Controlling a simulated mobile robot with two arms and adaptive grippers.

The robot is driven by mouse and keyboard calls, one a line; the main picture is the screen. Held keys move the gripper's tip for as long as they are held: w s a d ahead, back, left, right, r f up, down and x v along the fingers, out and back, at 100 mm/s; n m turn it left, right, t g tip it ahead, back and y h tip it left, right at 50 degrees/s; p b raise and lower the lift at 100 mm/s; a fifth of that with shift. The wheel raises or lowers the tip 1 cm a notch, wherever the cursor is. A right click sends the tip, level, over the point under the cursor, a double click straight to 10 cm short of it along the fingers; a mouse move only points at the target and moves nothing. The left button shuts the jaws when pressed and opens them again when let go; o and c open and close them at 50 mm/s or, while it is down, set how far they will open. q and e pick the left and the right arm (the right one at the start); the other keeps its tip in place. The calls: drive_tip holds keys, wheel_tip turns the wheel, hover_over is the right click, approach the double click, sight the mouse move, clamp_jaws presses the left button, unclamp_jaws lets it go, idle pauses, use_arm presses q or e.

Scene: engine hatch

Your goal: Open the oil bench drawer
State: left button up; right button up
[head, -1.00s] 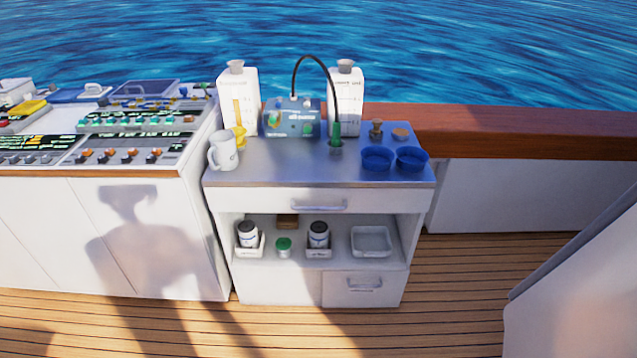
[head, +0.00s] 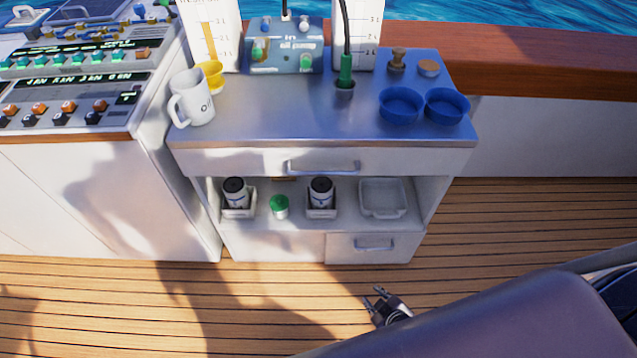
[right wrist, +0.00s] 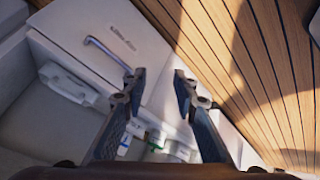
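The oil bench (head: 270,114) is a white cabinet with a metal top. Its wide upper drawer (head: 266,162) has a bar handle (head: 323,167) and looks closed. A smaller drawer front (head: 372,248) at the lower right also has a handle (head: 375,245) and looks closed. My right gripper (head: 377,294) is in front of the bench, below and apart from the lower drawer. In the right wrist view my right gripper (right wrist: 156,74) has its fingers spread with nothing between them, and the lower drawer handle (right wrist: 106,52) shows beyond them. My left gripper is not in view.
A white mug (head: 191,98), a yellow cup (head: 210,75), blue bowls (head: 401,104) and an oil pump box (head: 286,48) stand on top. The open shelf holds bottles (head: 321,192) and a tray (head: 382,197). A control console (head: 70,90) adjoins at left. Deck at right is clear.

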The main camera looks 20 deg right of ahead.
sight(324, 172)
drive_tip(key=w+d+r+n+t+b, duration=0.2)
drive_tip(key=w+r+n+t+b, duration=0.3)
drive_tip(key=w+r, duration=0.95)
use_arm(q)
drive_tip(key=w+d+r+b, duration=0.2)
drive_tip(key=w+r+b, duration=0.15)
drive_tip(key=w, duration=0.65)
use_arm(e)
drive_tip(key=w+r+n+t+y, duration=0.1)
drive_tip(key=w+r+n+t, duration=0.3)
drive_tip(key=r, duration=1.1)
drive_tip(key=a+r+n+y, duration=0.3)
drive_tip(key=a+n+y, duration=0.4)
drive_tip(key=n+y, duration=0.25)
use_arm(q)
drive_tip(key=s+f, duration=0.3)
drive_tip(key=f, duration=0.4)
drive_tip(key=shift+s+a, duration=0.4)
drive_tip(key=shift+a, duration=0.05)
use_arm(e)
drive_tip(key=shift+n+t+h, duration=0.3)
drive_tip(key=shift+n+h, duration=0.05)
drive_tip(key=x, duration=0.7)
drive_tip(key=shift+w+a, duration=0.25)
drive_tip(key=shift+w, duration=0.05)
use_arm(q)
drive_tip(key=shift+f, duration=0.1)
use_arm(e)
drive_tip(key=shift+c, duration=0.5)
clamp_jaws()
